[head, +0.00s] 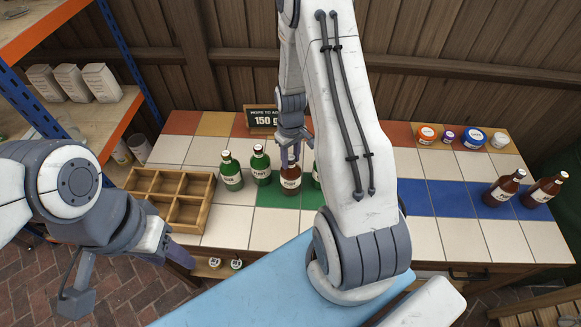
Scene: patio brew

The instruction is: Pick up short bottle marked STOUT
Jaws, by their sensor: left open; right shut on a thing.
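A short brown bottle (291,180) with a pale label stands upright on the green tile strip of the table; its label is too small to read surely. My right gripper (291,150) comes down from above and is shut on this bottle's neck. Its base seems at table level; I cannot tell if it is lifted. Two more brown bottles (504,187) (545,189) stand at the right on and beside the blue tiles. My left gripper (126,280) is open and empty at the lower left, away from the bottles.
A wooden divided crate (187,207) is at left. Several jars (427,135) and a sign (262,118) stand at the back. Right-front tiles are clear.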

